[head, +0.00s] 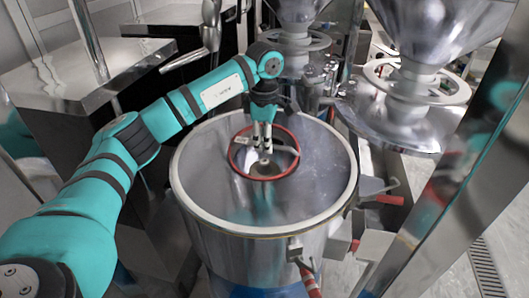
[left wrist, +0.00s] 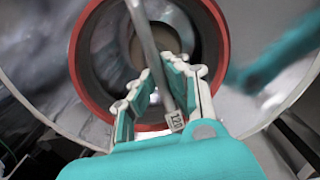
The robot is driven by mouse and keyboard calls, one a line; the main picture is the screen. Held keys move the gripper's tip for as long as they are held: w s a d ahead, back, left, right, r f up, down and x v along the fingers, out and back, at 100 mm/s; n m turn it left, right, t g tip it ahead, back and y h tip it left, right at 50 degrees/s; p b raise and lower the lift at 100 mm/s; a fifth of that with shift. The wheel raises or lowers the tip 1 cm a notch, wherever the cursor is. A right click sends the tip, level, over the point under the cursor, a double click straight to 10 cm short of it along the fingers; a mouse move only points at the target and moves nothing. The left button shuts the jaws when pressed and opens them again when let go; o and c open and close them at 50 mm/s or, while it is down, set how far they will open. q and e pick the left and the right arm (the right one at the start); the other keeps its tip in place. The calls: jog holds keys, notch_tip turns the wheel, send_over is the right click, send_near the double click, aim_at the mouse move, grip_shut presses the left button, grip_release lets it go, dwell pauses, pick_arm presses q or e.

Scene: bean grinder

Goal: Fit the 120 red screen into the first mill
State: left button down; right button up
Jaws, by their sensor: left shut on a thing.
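The 120 red screen (head: 263,180) is a round ring with a red rim and a bar across it. It is over or in the open metal drum of a mill (head: 325,180), near the middle of the mouth; I cannot tell whether it is seated. My left gripper (head: 262,150) reaches down into the ring and is shut on its bar. My right gripper is not in view.
Metal hoppers with round collars (head: 415,85) stand behind and right of the drum. A red-handled lever (head: 390,199) and a front latch (head: 297,248) stick out from the drum. A metal-topped cabinet (head: 85,75) stands at the left. A shiny post (head: 450,190) stands at the right.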

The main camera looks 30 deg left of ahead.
aim_at(264, 161)
pick_arm(q)
jog(key=shift+a+f, duration=0.15)
jog(key=shift+f, duration=0.25)
jog(key=f, duration=0.3)
jog(key=w+f+p, duration=0.1)
jog(key=shift+w+a+f, duration=0.1)
jog(key=shift+a+f, duration=0.05)
jog(key=shift+a, duration=0.1)
jog(key=shift+w, duration=0.1)
jog(key=shift+d, duration=0.15)
jog(key=c, duration=2)
grip_release()
jog(key=shift+s, duration=0.25)
jog(key=o, duration=0.6)
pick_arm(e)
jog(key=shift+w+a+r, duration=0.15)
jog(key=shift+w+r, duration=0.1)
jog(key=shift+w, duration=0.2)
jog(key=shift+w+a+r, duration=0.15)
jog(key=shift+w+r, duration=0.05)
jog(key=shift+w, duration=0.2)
